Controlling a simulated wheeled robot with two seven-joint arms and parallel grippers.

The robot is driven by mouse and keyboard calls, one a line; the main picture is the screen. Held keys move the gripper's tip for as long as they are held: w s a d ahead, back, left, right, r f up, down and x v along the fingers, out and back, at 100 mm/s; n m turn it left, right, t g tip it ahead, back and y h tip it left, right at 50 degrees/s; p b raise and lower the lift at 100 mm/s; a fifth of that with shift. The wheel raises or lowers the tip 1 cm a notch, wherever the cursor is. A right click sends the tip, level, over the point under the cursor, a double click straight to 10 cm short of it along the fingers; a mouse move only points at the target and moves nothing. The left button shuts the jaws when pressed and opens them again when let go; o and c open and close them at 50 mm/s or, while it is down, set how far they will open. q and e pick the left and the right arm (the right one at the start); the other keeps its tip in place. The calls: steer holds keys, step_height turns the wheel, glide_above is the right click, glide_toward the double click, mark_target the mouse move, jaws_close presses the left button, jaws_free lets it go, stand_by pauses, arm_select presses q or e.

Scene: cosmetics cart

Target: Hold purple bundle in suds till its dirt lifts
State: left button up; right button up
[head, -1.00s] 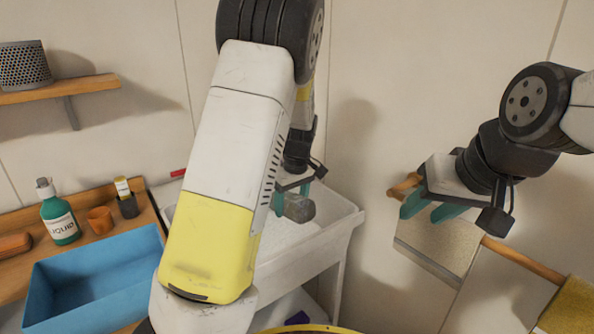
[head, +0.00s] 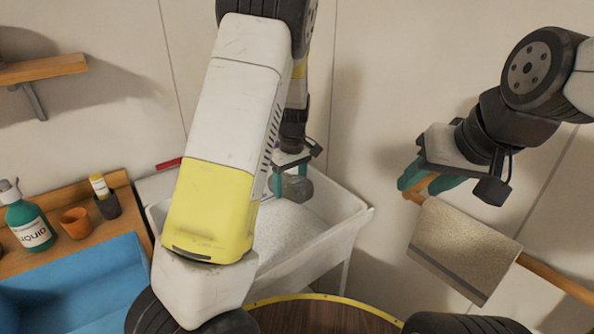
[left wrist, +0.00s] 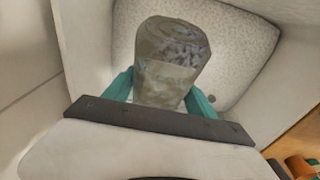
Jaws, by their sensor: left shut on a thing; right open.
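My left gripper (head: 290,172) is shut on a rolled bundle (head: 297,188), held over the white basin (head: 357,222). In the left wrist view the bundle (left wrist: 172,60) sits between the teal fingers and looks grey-brown and blotchy, with a faint purplish tint at its far end. White speckled suds (head: 285,235) fill the basin below. The bundle appears above the suds' surface, but the exact gap cannot be told. My left arm hides part of the basin. My right gripper (head: 428,182) is open, beside a wooden rail with a beige cloth on it.
The beige cloth (head: 465,245) hangs on the wooden rail (head: 555,280) at right. A blue tray (head: 85,280), a green bottle (head: 30,225), an orange cup (head: 75,222) and a dark holder (head: 108,205) stand at left. A shelf (head: 40,69) is on the wall.

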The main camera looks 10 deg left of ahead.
arm_select(q)
step_height(320, 180, down, 20)
steer(key=shift+f, duration=0.25)
steer(key=shift+c, duration=0.6)
steer(key=shift+s+f, duration=0.1)
steer(key=shift+f, duration=0.3)
jaws_close()
steer(key=c, duration=0.6)
jaws_free()
steer(key=shift+f, duration=0.15)
steer(key=c, duration=0.6)
jaws_free()
steer(key=c, duration=0.6)
jaws_free()
steer(key=c, duration=0.6)
jaws_free()
steer(key=shift+w+d, duration=0.25)
steer(key=c, duration=0.6)
jaws_free()
steer(key=shift+s+a, duration=0.1)
steer(key=c, duration=0.6)
jaws_free()
